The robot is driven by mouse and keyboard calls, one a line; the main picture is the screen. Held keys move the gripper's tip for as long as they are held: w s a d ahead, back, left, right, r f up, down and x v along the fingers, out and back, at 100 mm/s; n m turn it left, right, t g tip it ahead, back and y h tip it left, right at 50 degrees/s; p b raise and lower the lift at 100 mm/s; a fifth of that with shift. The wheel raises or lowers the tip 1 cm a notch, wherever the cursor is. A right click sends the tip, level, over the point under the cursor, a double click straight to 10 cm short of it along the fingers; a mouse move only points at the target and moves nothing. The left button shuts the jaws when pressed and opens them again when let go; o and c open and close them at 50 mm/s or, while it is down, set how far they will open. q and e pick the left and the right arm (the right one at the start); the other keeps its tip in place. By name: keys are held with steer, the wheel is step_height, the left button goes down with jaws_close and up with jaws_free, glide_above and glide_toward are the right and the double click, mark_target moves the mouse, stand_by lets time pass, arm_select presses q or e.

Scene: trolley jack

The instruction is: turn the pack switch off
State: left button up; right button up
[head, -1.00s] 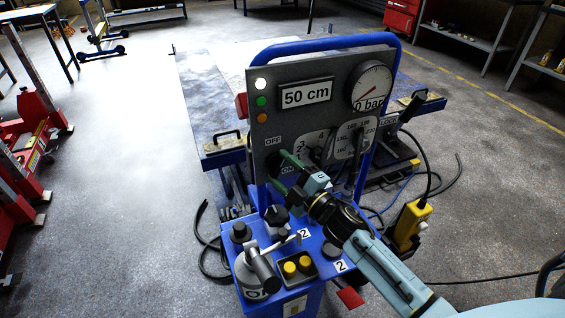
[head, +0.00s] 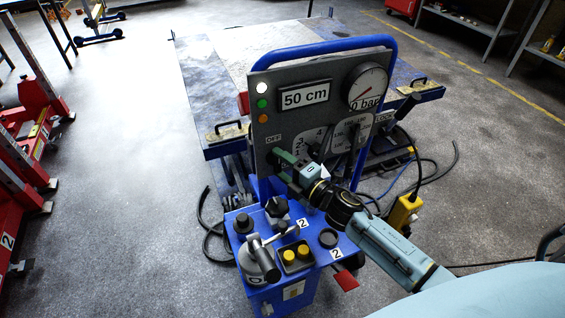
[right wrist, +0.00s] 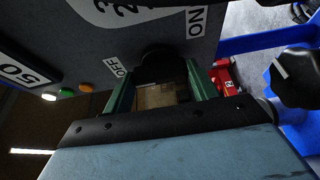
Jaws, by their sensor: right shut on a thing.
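The pack switch is a black knob (right wrist: 165,62) on the grey upright panel (head: 264,84) of the blue console. In the right wrist view it sits between the OFF label (right wrist: 120,67) and the ON label (right wrist: 195,20). My right gripper (head: 281,163) is at the panel's lower left, just below the OFF label in the head view. Its green fingers (right wrist: 156,92) lie on either side of the knob and are shut on it. The fingers hide most of the knob in the head view, so its pointing direction cannot be told. My left gripper is not in view.
The panel carries a 50 cm display (head: 305,95), lamps and a pressure gauge (head: 368,85). Below are a lever (head: 258,258), yellow buttons (head: 296,255) and a black knob (head: 277,207) close to my right gripper. A blue lift table (head: 215,80) stands behind.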

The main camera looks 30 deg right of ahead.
stand_by(0.4)
steer(key=o, duration=1)
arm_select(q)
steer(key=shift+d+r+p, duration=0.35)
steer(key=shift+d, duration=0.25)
arm_select(e)
steer(key=v, duration=1.3)
steer(key=shift+s, duration=0.2)
